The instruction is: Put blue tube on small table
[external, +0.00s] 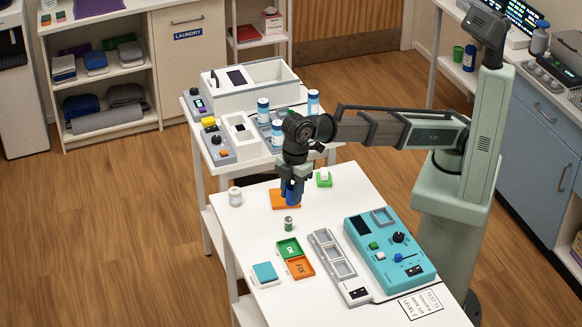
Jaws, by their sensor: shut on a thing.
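My gripper (292,182) points down over the near white table (215,210), shut on a small blue thing that looks like the blue tube (291,195). The fingers hide much of it. It is at or just above an orange pad (277,200); I cannot tell whether it touches. A second, smaller-looking white table (195,133) stands behind and carries boxes and devices. Several white bottles with blue caps (263,108) stand on it, partly behind my arm.
Around the pad are a white jar (235,196), a green block (324,178) and a small green-labelled can (289,225). Closer are green and orange trays (301,267), a grey slotted tray (340,270) and a teal control panel (414,263).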

